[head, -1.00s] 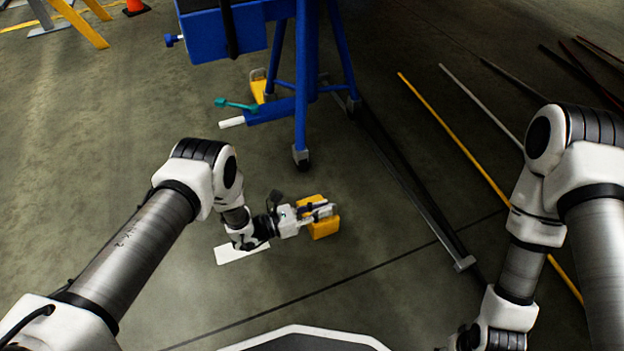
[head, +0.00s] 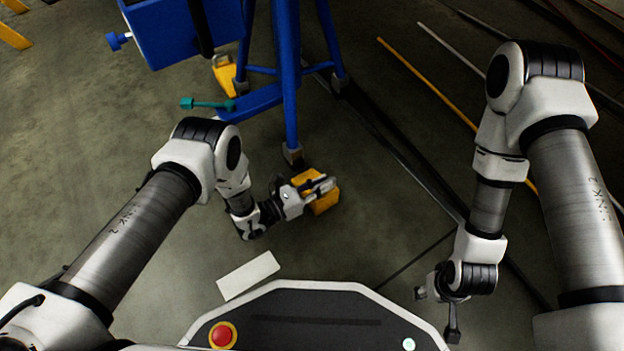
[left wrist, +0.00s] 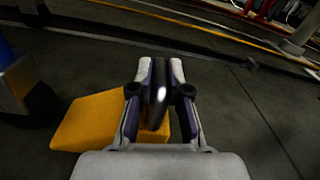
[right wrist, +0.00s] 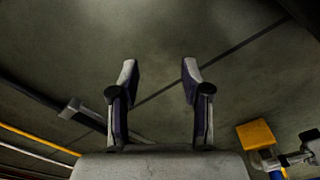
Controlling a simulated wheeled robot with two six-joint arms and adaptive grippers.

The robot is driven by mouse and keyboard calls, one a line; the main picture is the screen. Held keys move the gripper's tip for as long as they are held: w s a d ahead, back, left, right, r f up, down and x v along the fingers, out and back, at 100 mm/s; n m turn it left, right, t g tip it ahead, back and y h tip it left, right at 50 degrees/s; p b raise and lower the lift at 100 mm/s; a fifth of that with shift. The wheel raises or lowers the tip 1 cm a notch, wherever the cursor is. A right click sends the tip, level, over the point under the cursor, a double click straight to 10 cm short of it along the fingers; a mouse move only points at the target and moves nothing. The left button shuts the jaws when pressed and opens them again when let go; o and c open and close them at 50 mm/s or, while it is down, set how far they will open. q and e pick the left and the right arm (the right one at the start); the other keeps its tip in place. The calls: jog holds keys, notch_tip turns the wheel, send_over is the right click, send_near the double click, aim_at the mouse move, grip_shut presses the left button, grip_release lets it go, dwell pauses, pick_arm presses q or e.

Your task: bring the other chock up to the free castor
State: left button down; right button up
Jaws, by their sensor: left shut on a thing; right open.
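My left gripper (head: 322,186) is shut on the dark handle (left wrist: 158,92) of a yellow chock (head: 325,202). The chock is at floor level, just in front of a castor (head: 292,155) under the near leg of the blue stand (head: 290,70). A small gap seems to separate them; I cannot tell if the chock touches the floor. The castor also shows at the left of the left wrist view (left wrist: 38,105), beside the chock (left wrist: 90,122). Another yellow chock (head: 226,74) sits farther back by the stand. My right gripper (right wrist: 160,75) is open and empty.
A teal-handled lever (head: 208,104) sticks out from the stand. Floor at left is clear.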

pick_arm(q)
jog(key=shift+r, duration=0.1)
jog(key=c, duration=1.3)
grip_release()
jog(key=shift+o, duration=0.8)
jog(key=shift+s+a+p, duration=0.2)
jog(key=shift+a+p, duration=0.1)
jog(key=shift+p, duration=0.15)
jog(key=p+v, duration=0.5)
jog(key=v, duration=0.6)
jog(key=shift+p, duration=0.4)
jog(key=shift+s, duration=0.2)
